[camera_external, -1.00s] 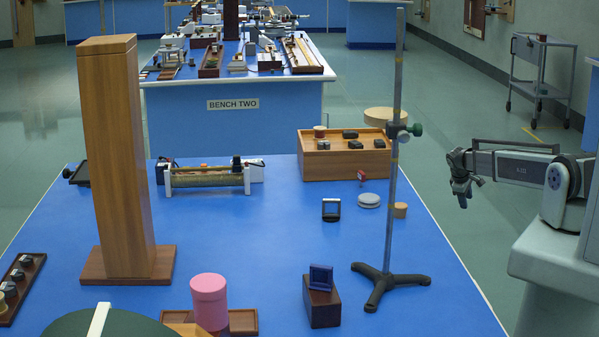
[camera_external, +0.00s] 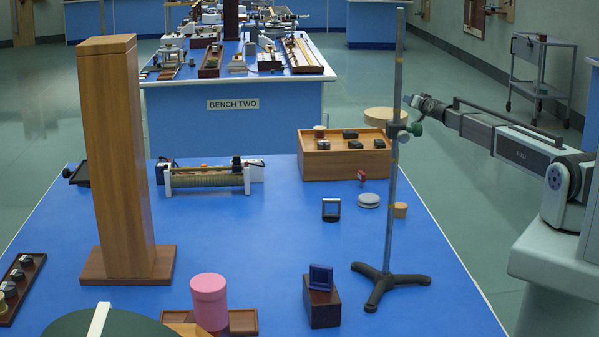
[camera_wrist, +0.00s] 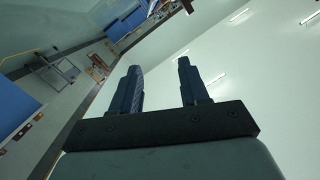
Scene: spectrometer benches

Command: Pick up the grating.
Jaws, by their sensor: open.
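A small blue square frame (camera_external: 320,278) stands upright on a dark wooden block (camera_external: 322,306) at the front of the blue bench. A small black square frame (camera_external: 331,209) stands farther back. I cannot tell for certain which of the two is the grating. My gripper (camera_external: 409,101) is raised at the right, by the upper part of the stand's rod in the picture and well above both frames. In the wrist view, its two fingers (camera_wrist: 160,68) are apart with nothing between them, and they point toward the wall and ceiling. Neither frame shows there.
A tall metal rod stand (camera_external: 385,285) rises between my arm and the frames. A wooden box (camera_external: 340,170) with small items sits behind, near a grey disc (camera_external: 369,200) and a cork (camera_external: 400,210). A pink cylinder (camera_external: 210,300) and tall wooden column (camera_external: 118,160) are left.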

